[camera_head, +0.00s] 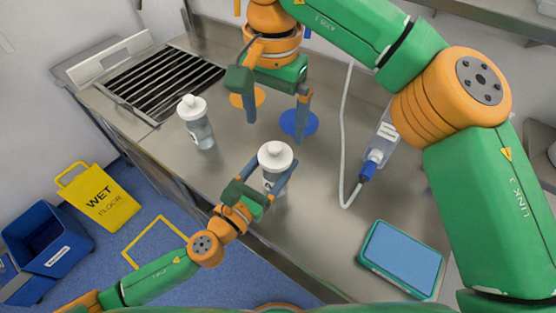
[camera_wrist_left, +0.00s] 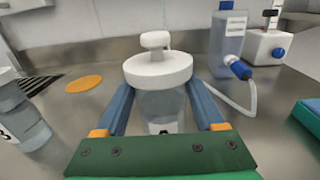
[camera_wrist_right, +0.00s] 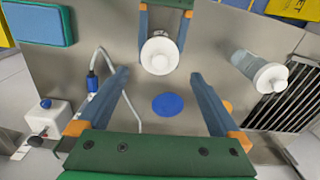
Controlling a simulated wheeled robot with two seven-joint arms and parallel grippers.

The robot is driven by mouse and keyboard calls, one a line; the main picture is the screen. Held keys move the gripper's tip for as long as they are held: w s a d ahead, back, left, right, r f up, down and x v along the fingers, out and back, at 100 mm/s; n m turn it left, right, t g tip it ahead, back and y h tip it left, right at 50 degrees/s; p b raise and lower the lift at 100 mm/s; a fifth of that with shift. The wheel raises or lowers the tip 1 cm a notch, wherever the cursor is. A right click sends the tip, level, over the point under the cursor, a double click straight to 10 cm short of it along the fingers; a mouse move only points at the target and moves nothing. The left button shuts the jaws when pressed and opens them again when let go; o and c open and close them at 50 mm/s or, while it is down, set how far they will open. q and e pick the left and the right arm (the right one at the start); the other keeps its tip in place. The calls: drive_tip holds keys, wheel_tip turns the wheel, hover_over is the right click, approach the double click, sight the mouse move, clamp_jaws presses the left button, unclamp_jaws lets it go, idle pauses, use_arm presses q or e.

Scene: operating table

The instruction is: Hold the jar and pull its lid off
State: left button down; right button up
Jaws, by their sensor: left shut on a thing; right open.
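The jar (camera_head: 271,182) is clear with a white knobbed lid (camera_head: 275,156), seated on its top. It stands upright near the table's front edge. My left gripper (camera_head: 274,171) is shut around the jar's body, one finger on each side below the lid; the jar also shows in the left wrist view (camera_wrist_left: 162,103). My right gripper (camera_head: 277,112) is open and empty, pointing down behind the jar. In the right wrist view, the lid (camera_wrist_right: 159,55) appears beyond and between its fingertips, apart from them.
A second lidded jar (camera_head: 203,133) stands to the left. A blue disc (camera_head: 298,123) and an orange disc (camera_head: 259,97) lie behind. A clear bottle (camera_head: 384,140) with blue cap and white tube is right. A blue-topped box (camera_head: 403,258) lies front right. A black rack (camera_head: 160,85) is back left.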

sight(278, 151)
drive_tip(key=s+d+r+n+t+y, duration=0.1)
drive_tip(key=s+d+r+n+t, duration=0.25)
drive_tip(key=n, duration=0.65)
drive_tip(key=shift+t, duration=0.35)
drive_tip(key=x, duration=0.4)
drive_tip(key=s+a+x, duration=0.1)
drive_tip(key=x, duration=0.3)
drive_tip(key=a+x, duration=0.1)
drive_tip(key=x, duration=0.3)
drive_tip(key=shift+s+f, duration=0.2)
drive_tip(key=shift+s, duration=0.15)
drive_tip(key=c, duration=1.3)
drive_tip(key=shift+r, duration=0.2)
drive_tip(key=shift+r, duration=0.95)
